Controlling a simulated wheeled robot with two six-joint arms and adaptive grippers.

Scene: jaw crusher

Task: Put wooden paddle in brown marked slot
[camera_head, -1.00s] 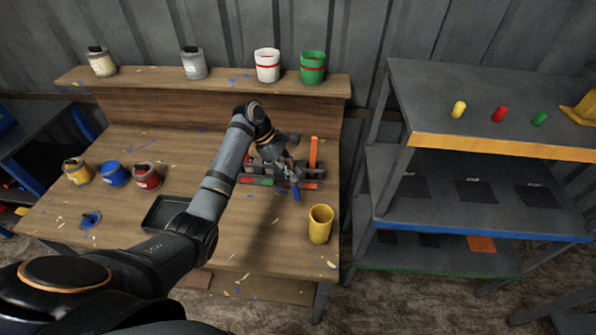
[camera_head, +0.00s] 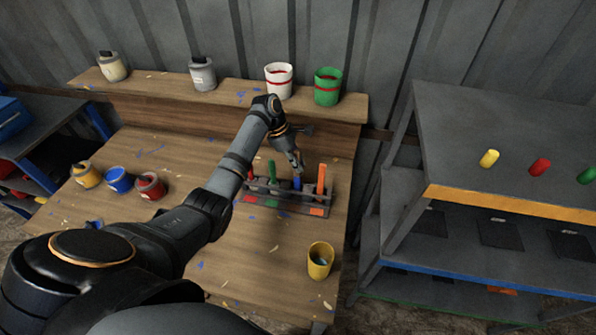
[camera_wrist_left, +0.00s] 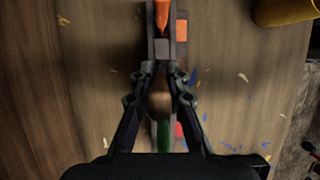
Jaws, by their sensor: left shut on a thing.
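My left gripper (camera_head: 297,165) is over the rack (camera_head: 285,207), which has coloured marks along its front. It is shut on the wooden paddle, whose rounded brown end (camera_wrist_left: 159,98) shows between the fingers in the left wrist view. In the head view a blue part (camera_head: 296,184) shows straight below the fingers, roughly upright at the rack. Whether its lower tip is inside a slot is hidden. A green paddle (camera_head: 271,172) and an orange paddle (camera_head: 321,178) stand upright on either side. I cannot make out a brown mark. My right gripper is not in view.
A yellow cup (camera_head: 320,262) stands near the table's front right edge. Red, blue and yellow cans (camera_head: 151,186) stand at the left. Several pots line the back ledge (camera_head: 235,88). A grey shelf unit (camera_head: 470,120) is at the right.

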